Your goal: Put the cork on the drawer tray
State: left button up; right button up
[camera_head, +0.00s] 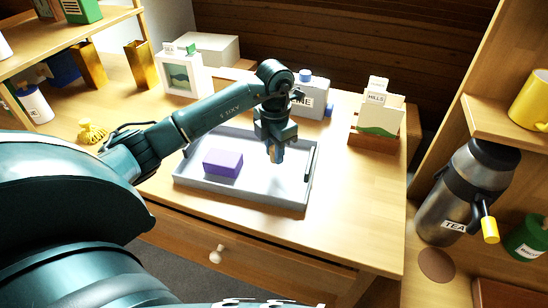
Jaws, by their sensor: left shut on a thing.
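The drawer tray (191,186), shallow and grey-blue with a dark handle at its right end, lies on the wooden desk. A purple block (223,163) sits in its left half. My left gripper (277,156) reaches over the tray's right half, pointing down, to the right of the block. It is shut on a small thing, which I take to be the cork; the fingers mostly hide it. I cannot tell whether it touches the tray floor. My right gripper is not in view.
Behind the tray stand a picture frame (181,80), a labelled grey-blue container (313,97) and a card holder (372,130). A yellow knobbed object (92,132) is at left. A steel flask (462,190) stands at right. The desk right of the tray is clear.

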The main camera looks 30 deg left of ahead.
pick_arm(q)
jog(key=shift+f, duration=1.45)
jog(key=shift+f, duration=0.15)
jog(key=o, duration=1)
jog(key=shift+c, duration=0.2)
notch_tip(320, 180, up, 12)
jog(key=shift+r, duration=0.2)
